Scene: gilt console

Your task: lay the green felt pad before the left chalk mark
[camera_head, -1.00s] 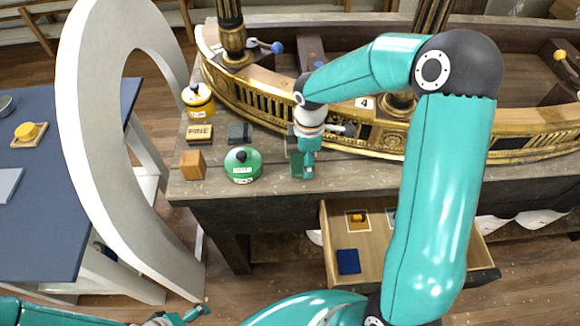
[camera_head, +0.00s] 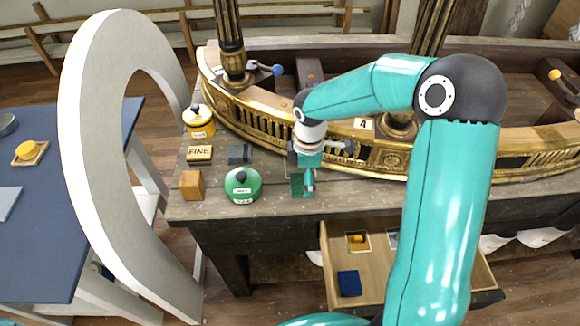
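The green felt pad (camera_head: 296,186) shows as a small dark green patch near the front edge of the grey wooden bench top (camera_head: 270,205), right of the green pot. My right gripper (camera_head: 309,188) points down at it, its teal finger covering the pad's right side. I cannot tell whether the fingers are shut on the pad, or whether the pad touches the bench. No chalk mark can be made out; my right gripper and arm hide part of the bench. My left gripper is out of view.
A green pot (camera_head: 243,187), a wooden block (camera_head: 191,185), a FINE block (camera_head: 199,154), a dark grey block (camera_head: 239,154) and a yellow pot (camera_head: 198,122) stand to the left. The gilt console (camera_head: 250,102) curves behind. An open drawer (camera_head: 375,285) holds a blue pad (camera_head: 348,284).

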